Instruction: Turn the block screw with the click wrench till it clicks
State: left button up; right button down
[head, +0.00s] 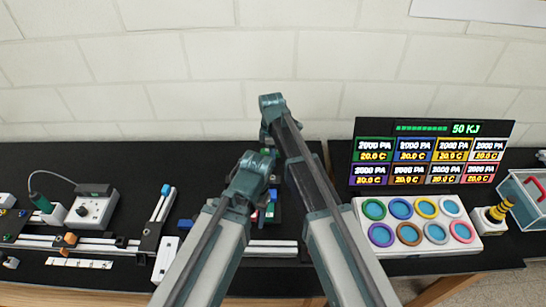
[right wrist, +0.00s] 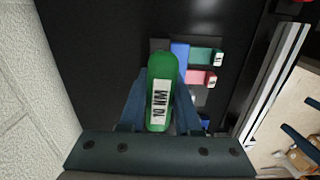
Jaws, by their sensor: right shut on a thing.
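The click wrench (right wrist: 162,75) has a green handle with a white label reading 10 NM. In the right wrist view my right gripper (right wrist: 158,104) is shut on it, one dark blue finger on each side. The wrench's lower end is hidden, and I cannot tell whether it touches a screw. Beyond it lie a blue block (right wrist: 180,52), a green piece (right wrist: 200,56) and a pink piece (right wrist: 198,77) with white ends. The block screw cannot be made out. In the head view my left arm ends near the same place; its gripper's fingers (head: 247,172) are not clear.
A display panel (head: 435,150) and a white tray (head: 470,244) of coloured rings stand at the right. A yellow-black post (head: 497,212) and a clear bin (head: 524,200) are farther right. Left are rails (head: 90,246) and a white dial box (head: 93,209). A brick wall closes the back.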

notch_tip(320, 180, up, 3)
jog(key=p, duration=0.3)
dwell(0.5)
